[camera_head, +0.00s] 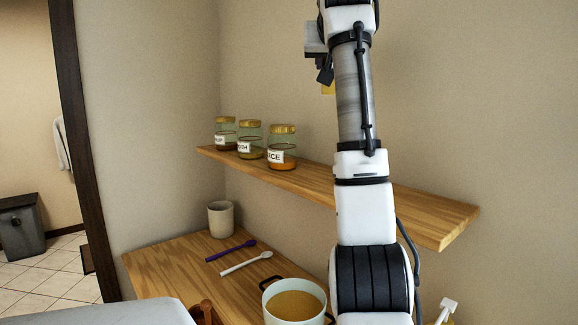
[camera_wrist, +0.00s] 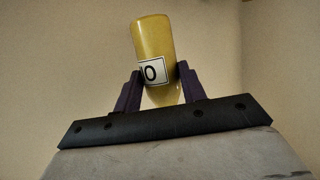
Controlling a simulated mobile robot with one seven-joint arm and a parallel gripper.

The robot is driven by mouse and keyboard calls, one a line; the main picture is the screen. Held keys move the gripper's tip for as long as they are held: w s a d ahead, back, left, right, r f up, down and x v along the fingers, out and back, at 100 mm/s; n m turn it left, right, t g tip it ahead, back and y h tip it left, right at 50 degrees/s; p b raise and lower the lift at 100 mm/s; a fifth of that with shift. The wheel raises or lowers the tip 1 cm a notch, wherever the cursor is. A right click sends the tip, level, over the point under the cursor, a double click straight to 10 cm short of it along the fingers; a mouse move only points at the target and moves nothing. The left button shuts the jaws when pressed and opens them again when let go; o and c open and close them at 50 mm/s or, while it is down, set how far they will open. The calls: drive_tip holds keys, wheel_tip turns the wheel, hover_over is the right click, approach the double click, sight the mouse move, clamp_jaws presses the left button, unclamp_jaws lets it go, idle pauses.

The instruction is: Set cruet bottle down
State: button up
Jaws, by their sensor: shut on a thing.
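The cruet bottle (camera_wrist: 153,38) is yellow with a white label showing a dark "0". In the wrist view it stands out between the two dark fingers of my gripper (camera_wrist: 160,74), which is shut on it. The bottle looks slightly tilted in that view, and its lower end is partly hidden by the fingers. In the head view only a small yellow part of the bottle (camera_head: 328,89) shows beside my raised arm. There my gripper (camera_head: 325,74) is high up, above the shelf level and against the wall; the arm hides most of it.
A wooden shelf (camera_head: 420,209) holds three labelled jars (camera_head: 250,140) at its left; its middle is partly hidden by my arm. Below, a wooden counter (camera_head: 165,268) carries a beige cup (camera_head: 221,219), a purple spoon (camera_head: 231,251), a white spoon (camera_head: 246,263) and a filled pot (camera_head: 270,303).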

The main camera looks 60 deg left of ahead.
drive_tip(key=shift+a+f, duration=0.1)
drive_tip(key=shift+f, duration=0.25)
wheel_tip(320, 180, down, 19)
drive_tip(key=shift+p, duration=0.8)
drive_tip(key=shift+f, duration=0.2)
drive_tip(key=o, duration=1.2)
drive_tip(key=shift+r, duration=0.1)
